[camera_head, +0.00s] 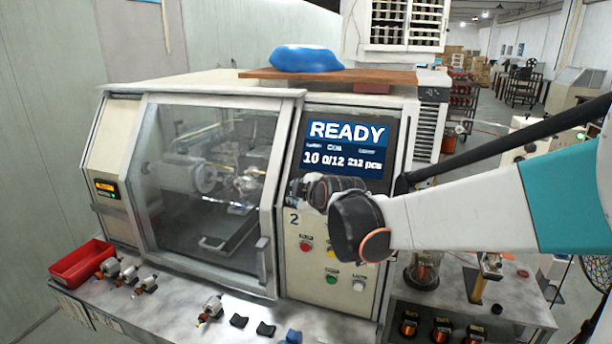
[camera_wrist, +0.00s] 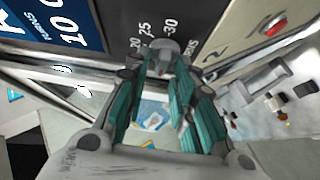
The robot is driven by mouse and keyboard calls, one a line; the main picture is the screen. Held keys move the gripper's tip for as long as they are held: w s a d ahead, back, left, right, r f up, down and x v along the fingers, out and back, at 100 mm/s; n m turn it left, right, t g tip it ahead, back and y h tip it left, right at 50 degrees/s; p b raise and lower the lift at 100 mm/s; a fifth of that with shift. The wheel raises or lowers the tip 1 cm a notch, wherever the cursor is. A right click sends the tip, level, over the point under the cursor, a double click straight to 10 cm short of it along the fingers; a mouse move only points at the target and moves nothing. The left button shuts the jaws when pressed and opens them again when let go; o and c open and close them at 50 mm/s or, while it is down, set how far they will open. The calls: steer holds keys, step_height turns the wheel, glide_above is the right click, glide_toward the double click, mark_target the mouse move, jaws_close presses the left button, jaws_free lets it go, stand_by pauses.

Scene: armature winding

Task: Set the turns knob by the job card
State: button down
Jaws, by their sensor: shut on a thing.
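My gripper (camera_head: 312,190) is at the front panel of the winding machine (camera_head: 332,259), just below its screen (camera_head: 345,144). In the wrist view, my gripper (camera_wrist: 170,72) has its teal-padded fingers closed on the grey turns knob (camera_wrist: 166,50). Printed marks 20, 25 and 30 and the word TURNS show around the knob. I cannot tell which mark the knob points to. In the head view the knob is hidden behind my gripper. The screen reads READY, with 10, 0/12 and 212 pcs below. I cannot make out a job card for certain.
Red and green buttons (camera_head: 331,280) sit on the panel below my gripper. The clear door (camera_head: 205,185) left of it is shut. A red bin (camera_head: 82,262) and several small armatures (camera_head: 147,285) are on the bench. A blue bag (camera_head: 305,58) lies on top.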

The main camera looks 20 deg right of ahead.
steer(key=shift+n+g, duration=0.3)
steer(key=shift+n, duration=0.2)
steer(key=c, duration=1.7)
jaws_free()
steer(key=shift+s, duration=0.15)
steer(key=v, duration=1.1)
steer(key=shift+s+d+r, duration=0.15)
steer(key=shift+s+d, duration=0.05)
steer(key=shift+s, duration=0.15)
